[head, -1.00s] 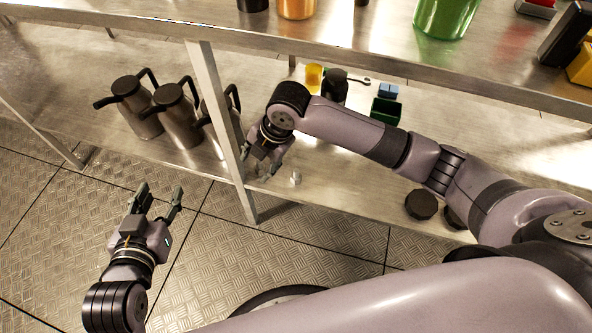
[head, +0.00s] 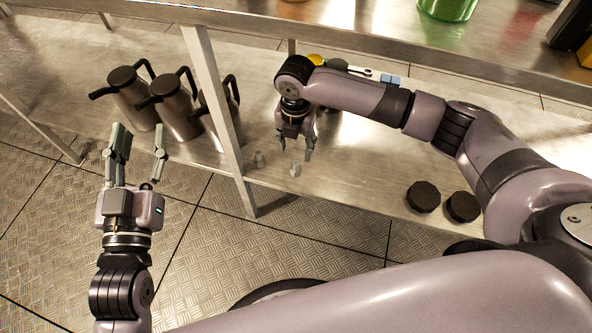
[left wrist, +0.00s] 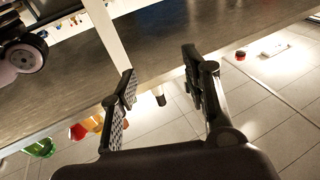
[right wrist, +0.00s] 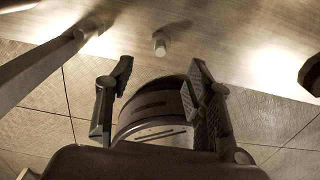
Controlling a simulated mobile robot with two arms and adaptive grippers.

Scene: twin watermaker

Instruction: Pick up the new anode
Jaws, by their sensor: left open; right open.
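Two small grey metal pieces stand close together on the lower shelf, one (head: 295,170) just below my right gripper (head: 296,151) and one (head: 259,158) to its left in the head view. I cannot tell by looks which is the new anode. In the right wrist view one small grey cylinder (right wrist: 160,43) shows ahead of the open fingers (right wrist: 158,70), between their lines and apart from them. My right gripper is open and empty. My left gripper (head: 139,140) is open and empty, over the floor in front of the shelf.
A metal post (head: 219,115) stands left of the small pieces. Several dark-lidded metal jugs (head: 133,105) stand beyond it. Two black knobs (head: 423,197) lie at the shelf's right. The upper shelf (head: 350,45) overhangs the back.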

